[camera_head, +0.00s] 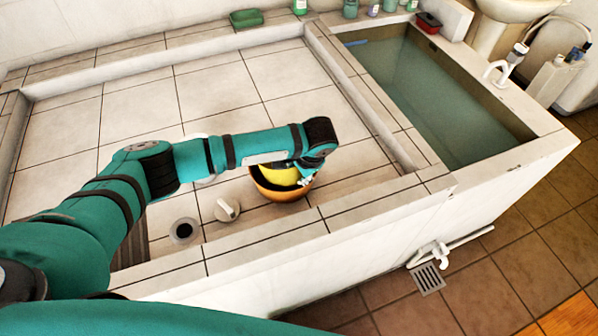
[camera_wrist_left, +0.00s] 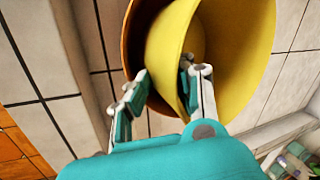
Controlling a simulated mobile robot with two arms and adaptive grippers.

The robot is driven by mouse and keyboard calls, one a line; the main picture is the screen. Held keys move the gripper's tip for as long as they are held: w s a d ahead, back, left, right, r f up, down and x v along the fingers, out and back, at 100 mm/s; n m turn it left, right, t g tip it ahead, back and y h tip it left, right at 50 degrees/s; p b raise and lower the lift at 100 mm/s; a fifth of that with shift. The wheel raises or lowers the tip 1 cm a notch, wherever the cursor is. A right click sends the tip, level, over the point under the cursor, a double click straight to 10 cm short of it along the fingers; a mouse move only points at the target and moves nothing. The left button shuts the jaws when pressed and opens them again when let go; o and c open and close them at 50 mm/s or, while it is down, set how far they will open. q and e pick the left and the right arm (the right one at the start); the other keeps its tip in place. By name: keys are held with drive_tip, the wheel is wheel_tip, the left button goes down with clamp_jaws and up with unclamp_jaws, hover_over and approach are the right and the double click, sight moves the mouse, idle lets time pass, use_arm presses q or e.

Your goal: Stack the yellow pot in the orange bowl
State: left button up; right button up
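The yellow pot (camera_head: 278,176) sits inside the orange bowl (camera_head: 280,194) on the tiled basin floor, near the front wall. In the left wrist view the yellow pot (camera_wrist_left: 240,50) fills the upper middle, with a strip of the orange bowl (camera_wrist_left: 133,38) showing beside it. My left gripper (camera_wrist_left: 168,75) has its fingers apart, one on each side of the pot's near wall; contact is not clear. In the head view my left gripper (camera_head: 305,172) is over the bowl's right side, and the wrist partly hides both. My right gripper does not show.
A round pale knob-like object (camera_head: 227,209) and a drain hole (camera_head: 184,230) lie left of the bowl. The basin's low front wall (camera_head: 330,222) is close by. A water-filled trough (camera_head: 430,95) is at right. The far basin floor is clear.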

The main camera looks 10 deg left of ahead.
use_arm(q)
drive_tip(key=shift+o, duration=0.5)
drive_tip(key=shift+r, duration=0.1)
drive_tip(key=shift+r, duration=0.35)
drive_tip(key=v, duration=1.2)
drive_tip(key=shift+r+b, duration=0.2)
drive_tip(key=shift+b, duration=0.25)
